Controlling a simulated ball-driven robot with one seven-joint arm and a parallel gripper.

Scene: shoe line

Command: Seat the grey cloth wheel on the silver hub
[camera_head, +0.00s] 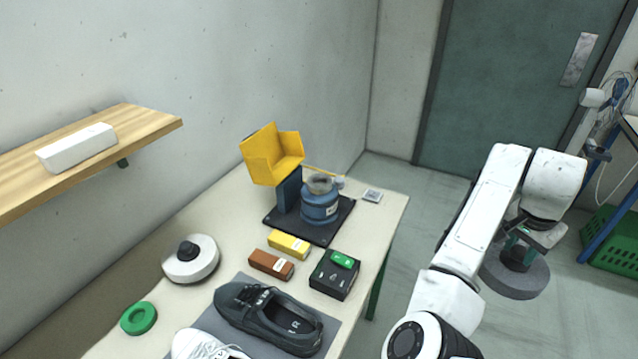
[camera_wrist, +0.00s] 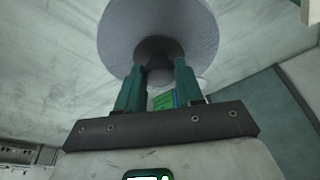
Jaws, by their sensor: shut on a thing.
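The grey cloth wheel (camera_head: 515,279) is a thick round disc with a dark centre boss. My gripper (camera_head: 518,243) has teal fingers shut on that boss, and the wheel hangs below it over the floor, right of the table. In the wrist view the wheel (camera_wrist: 190,25) fills the top middle, and my gripper (camera_wrist: 159,75) grips its dark boss from both sides. The silver hub (camera_head: 321,183) appears to be the small pale metal part on top of the blue motor (camera_head: 320,206); its detail is too small to tell. The wheel is well apart from it.
A yellow guard (camera_head: 272,158) stands beside the motor on a black base plate (camera_head: 318,235). A wooden shelf (camera_head: 150,122) juts from the left wall.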

